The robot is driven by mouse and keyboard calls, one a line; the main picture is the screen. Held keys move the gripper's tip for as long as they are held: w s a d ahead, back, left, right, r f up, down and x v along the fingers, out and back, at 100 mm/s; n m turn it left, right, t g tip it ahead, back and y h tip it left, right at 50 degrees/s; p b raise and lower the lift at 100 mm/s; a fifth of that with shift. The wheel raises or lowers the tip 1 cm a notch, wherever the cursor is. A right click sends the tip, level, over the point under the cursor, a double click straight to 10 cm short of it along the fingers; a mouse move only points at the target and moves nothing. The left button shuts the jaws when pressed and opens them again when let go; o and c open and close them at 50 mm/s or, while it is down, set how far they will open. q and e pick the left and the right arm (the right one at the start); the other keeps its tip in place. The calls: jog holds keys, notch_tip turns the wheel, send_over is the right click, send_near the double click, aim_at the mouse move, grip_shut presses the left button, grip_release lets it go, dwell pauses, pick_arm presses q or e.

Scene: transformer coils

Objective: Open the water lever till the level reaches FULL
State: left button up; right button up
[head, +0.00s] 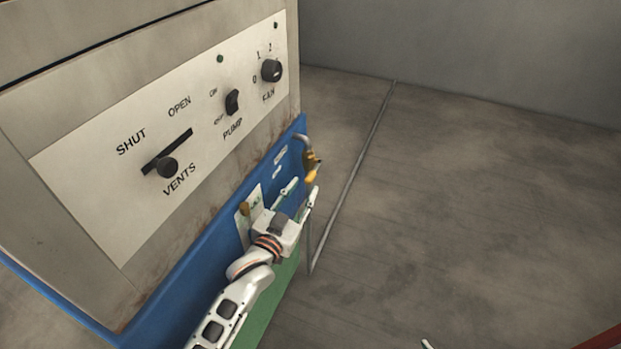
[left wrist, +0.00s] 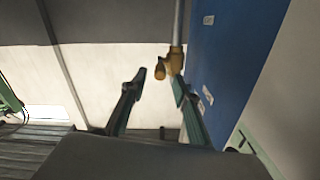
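The water lever is a brass-yellow valve (head: 311,163) on a grey pipe at the far end of the blue panel (head: 290,140). The left wrist view shows the brass valve (left wrist: 175,60) with a rounded yellow handle end (left wrist: 160,71). My left gripper (head: 304,189) is open, its fingers just short of the valve. In the left wrist view the handle end lies between the spread fingertips (left wrist: 158,80), nearer the right one; I cannot tell whether it touches. A small white tip (head: 427,344) at the bottom edge may be my right gripper. No FULL marking is readable.
The control panel (head: 75,165) above has a vents slider (head: 167,167), a pump switch (head: 232,102) and a fan knob (head: 271,71). A white plate with a brownish part (head: 244,209) sits beside my left wrist.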

aim_at(310, 178)
pick_arm(q)
jog(key=b+x, duration=0.1)
jog(key=x, duration=0.5)
jog(key=shift+s, duration=0.1)
grip_shut()
